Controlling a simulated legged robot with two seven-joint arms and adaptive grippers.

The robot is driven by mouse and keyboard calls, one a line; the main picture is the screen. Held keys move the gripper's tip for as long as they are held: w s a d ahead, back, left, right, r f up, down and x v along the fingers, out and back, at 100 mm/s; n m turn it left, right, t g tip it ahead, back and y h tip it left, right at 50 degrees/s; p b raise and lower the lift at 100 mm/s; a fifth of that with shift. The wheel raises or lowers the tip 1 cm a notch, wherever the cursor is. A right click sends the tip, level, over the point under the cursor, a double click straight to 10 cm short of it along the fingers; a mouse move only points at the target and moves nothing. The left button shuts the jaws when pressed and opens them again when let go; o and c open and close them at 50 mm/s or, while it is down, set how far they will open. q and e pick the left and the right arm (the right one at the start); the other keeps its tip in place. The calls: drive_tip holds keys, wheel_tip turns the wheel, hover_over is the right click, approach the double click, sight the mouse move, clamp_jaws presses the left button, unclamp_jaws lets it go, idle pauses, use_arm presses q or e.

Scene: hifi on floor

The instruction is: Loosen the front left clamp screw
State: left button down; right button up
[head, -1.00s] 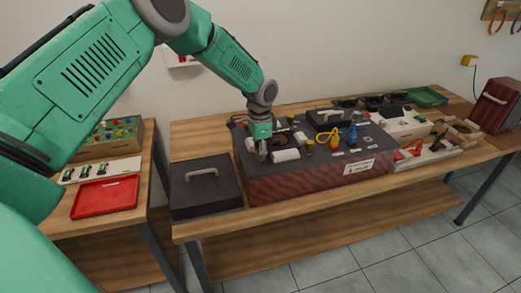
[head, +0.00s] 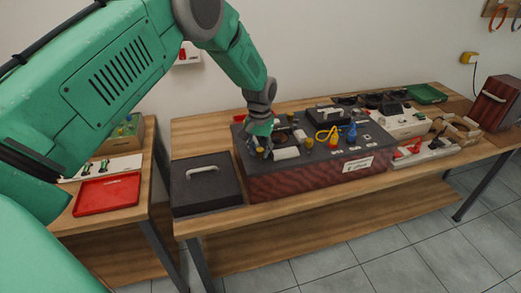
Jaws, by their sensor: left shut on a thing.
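A dark device with a red-brown front (head: 318,178) stands on the wooden table. On its top are several brass knobs, one of them a brass knob (head: 308,143) right of a white roller (head: 286,154). My left gripper (head: 262,149) is down at the front left part of the device's top, left of the roller. It is shut on the front left clamp screw (head: 259,152), a small brass-coloured piece largely hidden by the fingers. My right gripper is not in view.
A black box with a grey handle (head: 204,186) sits left of the device. A red tray (head: 106,195) lies on the side table. White units (head: 405,125) and a green tray (head: 428,94) are at right.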

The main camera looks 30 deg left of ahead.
sight(260, 149)
use_arm(q)
drive_tip(key=shift+w+r+n, duration=0.1)
drive_tip(key=shift+n, duration=1.9)
drive_tip(key=c, duration=1.3)
unclamp_jaws()
drive_tip(key=shift+r, duration=0.15)
wheel_tip(260, 149, up, 11)
drive_tip(key=shift+r, duration=0.15)
